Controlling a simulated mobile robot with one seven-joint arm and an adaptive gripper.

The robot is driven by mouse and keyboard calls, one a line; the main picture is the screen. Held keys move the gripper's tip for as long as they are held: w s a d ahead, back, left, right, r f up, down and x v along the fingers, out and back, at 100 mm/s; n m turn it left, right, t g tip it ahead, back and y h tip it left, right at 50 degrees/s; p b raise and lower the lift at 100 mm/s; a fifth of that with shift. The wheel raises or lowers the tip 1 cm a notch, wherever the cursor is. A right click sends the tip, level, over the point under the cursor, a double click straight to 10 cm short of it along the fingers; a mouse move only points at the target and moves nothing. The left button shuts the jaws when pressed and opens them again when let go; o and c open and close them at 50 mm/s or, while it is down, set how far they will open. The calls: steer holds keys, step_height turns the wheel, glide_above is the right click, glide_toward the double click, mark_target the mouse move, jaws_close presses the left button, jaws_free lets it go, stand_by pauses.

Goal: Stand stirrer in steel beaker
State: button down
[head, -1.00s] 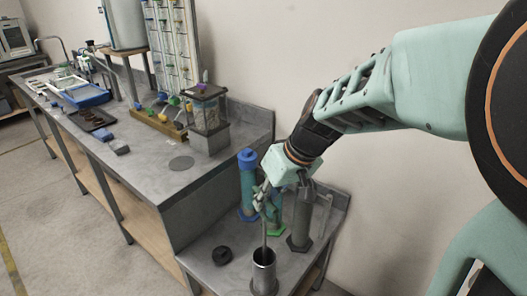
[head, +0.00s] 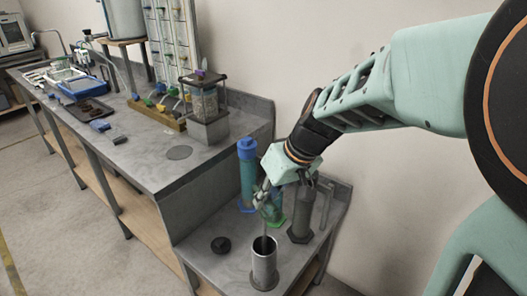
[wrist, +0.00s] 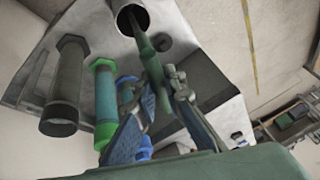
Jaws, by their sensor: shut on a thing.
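The steel beaker (head: 264,270) stands upright near the front of the low grey table, and its dark mouth shows at the top of the wrist view (wrist: 122,8). My gripper (head: 262,197) is above the beaker, shut on the thin stirrer (head: 264,228). The stirrer points down, and its lower end is at the beaker's mouth, apparently just inside it. In the wrist view my gripper (wrist: 163,82) holds the dark greenish stirrer (wrist: 148,52), which runs up to the beaker's opening. How deep its tip goes is hidden.
A blue-capped cylinder (head: 247,175), a green-based cylinder (head: 274,208) and a grey cylinder (head: 301,215) stand just behind my gripper. A black round piece (head: 221,245) lies left of the beaker. The longer, higher bench (head: 150,145) at left carries labware.

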steer(key=shift+f+b, duration=1.05)
steer(key=shift+f, duration=0.15)
steer(key=shift+r, duration=0.1)
steer(key=c, duration=1.9)
jaws_free()
steer(key=shift+c, duration=0.2)
steer(key=shift+r, duration=0.1)
